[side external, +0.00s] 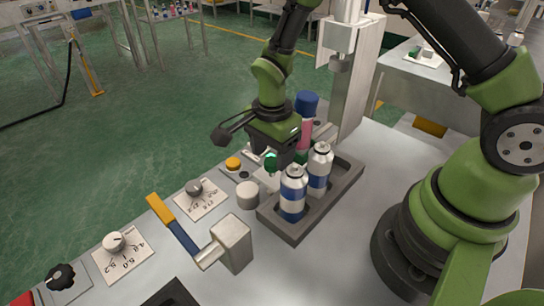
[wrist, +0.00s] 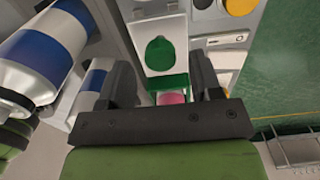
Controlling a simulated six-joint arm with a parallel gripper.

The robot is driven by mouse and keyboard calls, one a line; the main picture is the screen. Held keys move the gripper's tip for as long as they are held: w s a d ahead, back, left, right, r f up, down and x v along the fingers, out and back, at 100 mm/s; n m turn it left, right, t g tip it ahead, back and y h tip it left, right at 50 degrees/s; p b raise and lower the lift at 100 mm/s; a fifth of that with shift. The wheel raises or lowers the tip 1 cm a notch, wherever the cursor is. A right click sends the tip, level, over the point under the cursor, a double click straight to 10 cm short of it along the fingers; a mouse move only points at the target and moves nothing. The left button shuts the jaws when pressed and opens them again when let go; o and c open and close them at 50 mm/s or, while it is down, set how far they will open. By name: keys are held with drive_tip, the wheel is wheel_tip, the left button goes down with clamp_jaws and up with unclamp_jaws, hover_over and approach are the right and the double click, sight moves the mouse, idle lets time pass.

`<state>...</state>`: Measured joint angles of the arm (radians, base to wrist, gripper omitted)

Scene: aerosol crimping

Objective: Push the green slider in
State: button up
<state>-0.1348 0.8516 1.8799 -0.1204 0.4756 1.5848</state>
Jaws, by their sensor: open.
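The green slider (side external: 271,160) shows as a small green piece just under my gripper (side external: 279,158) in the side view. In the wrist view the green slider (wrist: 160,56) has a rounded part on a white plate, with a green block nearer my gripper. My gripper (wrist: 162,78) is open, with one dark finger on each side of the slider's line and nothing held between them. I cannot tell whether a finger touches the slider. My gripper partly hides the area around it in the side view.
Two white-and-blue cans (side external: 292,195) stand in a grey tray (side external: 297,229) close beside my gripper. A pink can with a blue cap (side external: 306,103) stands behind it, near a metal column (side external: 352,80). A yellow-and-blue lever (side external: 178,232) and knobs (side external: 115,242) lie to the left.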

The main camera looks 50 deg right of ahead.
drive_tip(key=shift+f, duration=0.85)
clamp_jaws()
drive_tip(key=d, duration=1.2)
drive_tip(key=shift+d, duration=0.3)
unclamp_jaws()
wheel_tip(320, 180, up, 10)
